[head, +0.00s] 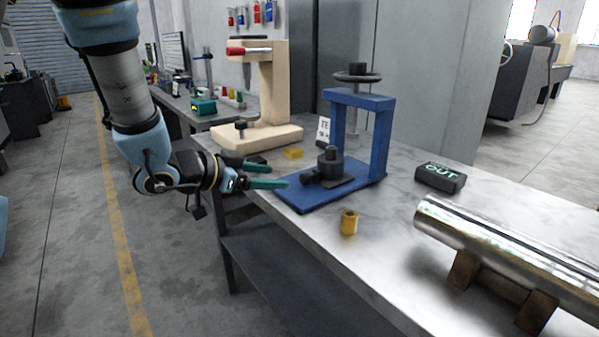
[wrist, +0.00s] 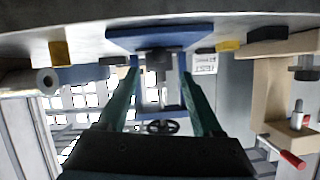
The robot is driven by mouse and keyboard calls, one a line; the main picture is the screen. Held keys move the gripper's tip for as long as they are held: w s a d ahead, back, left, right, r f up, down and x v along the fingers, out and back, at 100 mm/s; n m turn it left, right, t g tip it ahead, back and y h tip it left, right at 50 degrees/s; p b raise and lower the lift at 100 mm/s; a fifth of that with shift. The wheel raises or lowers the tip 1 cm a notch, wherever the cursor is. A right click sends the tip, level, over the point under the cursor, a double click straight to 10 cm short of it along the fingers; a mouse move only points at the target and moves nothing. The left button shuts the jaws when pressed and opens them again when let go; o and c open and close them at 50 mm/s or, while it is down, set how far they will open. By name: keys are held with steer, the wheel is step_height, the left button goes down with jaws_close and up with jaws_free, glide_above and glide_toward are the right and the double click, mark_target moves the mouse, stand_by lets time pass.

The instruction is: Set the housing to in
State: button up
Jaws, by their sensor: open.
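The housing (head: 330,164) looks to be the dark stepped cylinder with a side stub, upright on a dark plate on the blue press's base (head: 304,197). It also shows dark in the wrist view (wrist: 158,62), seen between my fingers. A black block marked OUT (head: 441,177) lies on the table right of the press. A dark block (head: 257,160) lies left of the press, partly behind my fingers; no marking on it is readable. My gripper (head: 262,175) has green fingers, open and empty, at the table's front edge left of the housing, apart from it.
The blue press frame (head: 381,140) with a handwheel (head: 357,76) stands over the base. A brass bushing (head: 349,222), a yellow block (head: 293,153), a steel cylinder (head: 500,250) on wooden supports and a beige press (head: 275,95) are nearby.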

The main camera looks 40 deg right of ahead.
mark_target(302, 179)
steer(key=x, duration=0.9)
steer(key=shift+p, duration=0.4)
jaws_close()
steer(key=shift+d, duration=0.1)
stand_by(0.8)
